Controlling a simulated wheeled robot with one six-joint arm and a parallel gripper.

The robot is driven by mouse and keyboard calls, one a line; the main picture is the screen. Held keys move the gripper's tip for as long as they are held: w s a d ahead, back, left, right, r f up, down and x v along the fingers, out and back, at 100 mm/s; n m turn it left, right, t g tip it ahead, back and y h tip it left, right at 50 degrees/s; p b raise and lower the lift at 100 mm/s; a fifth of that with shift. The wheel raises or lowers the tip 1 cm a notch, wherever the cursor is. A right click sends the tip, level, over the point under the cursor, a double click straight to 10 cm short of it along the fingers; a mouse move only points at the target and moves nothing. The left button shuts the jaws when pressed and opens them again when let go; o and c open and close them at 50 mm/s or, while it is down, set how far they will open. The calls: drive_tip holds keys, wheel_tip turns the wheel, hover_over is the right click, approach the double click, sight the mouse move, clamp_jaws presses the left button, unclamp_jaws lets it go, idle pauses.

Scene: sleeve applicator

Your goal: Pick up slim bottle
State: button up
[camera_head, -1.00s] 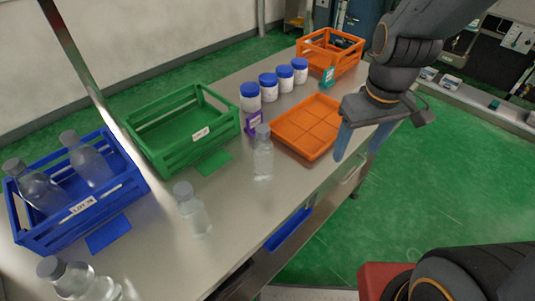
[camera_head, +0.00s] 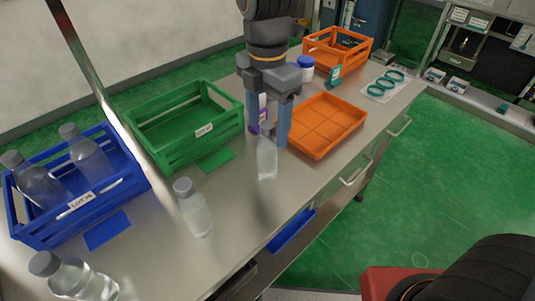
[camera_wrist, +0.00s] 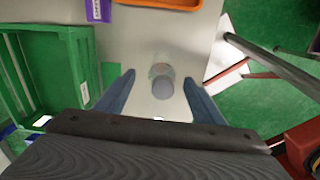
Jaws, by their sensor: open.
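A slim clear bottle with a grey cap (camera_head: 267,158) stands upright on the metal table, beside the orange tray. It also shows from above in the wrist view (camera_wrist: 162,86), between and a little beyond my fingertips. My gripper (camera_head: 268,128) is open and points down over this bottle, its two blue fingers on either side of the bottle's top; in the wrist view the fingers (camera_wrist: 158,80) do not touch it. Another slim bottle (camera_head: 193,208) stands nearer on the table, and a wider bottle (camera_head: 75,277) is at the lower left.
A green crate (camera_head: 165,152) stands left of the gripper, and a blue crate (camera_head: 112,194) holds two bottles. An orange tray (camera_head: 350,124) lies right. An orange crate (camera_head: 352,58), a blue-lidded jar (camera_head: 306,70) and teal rings (camera_head: 383,84) are farther back.

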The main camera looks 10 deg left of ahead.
sight(267, 145)
drive_tip(key=f, duration=0.1)
drive_tip(key=f+p, duration=0.1)
drive_tip(key=f, duration=0.3)
drive_tip(key=shift+s+p, duration=0.3)
drive_tip(key=shift+s, duration=0.05)
drive_tip(key=shift+f, duration=0.5)
drive_tip(key=c, duration=1.3)
drive_tip(key=shift+c, duration=0.2)
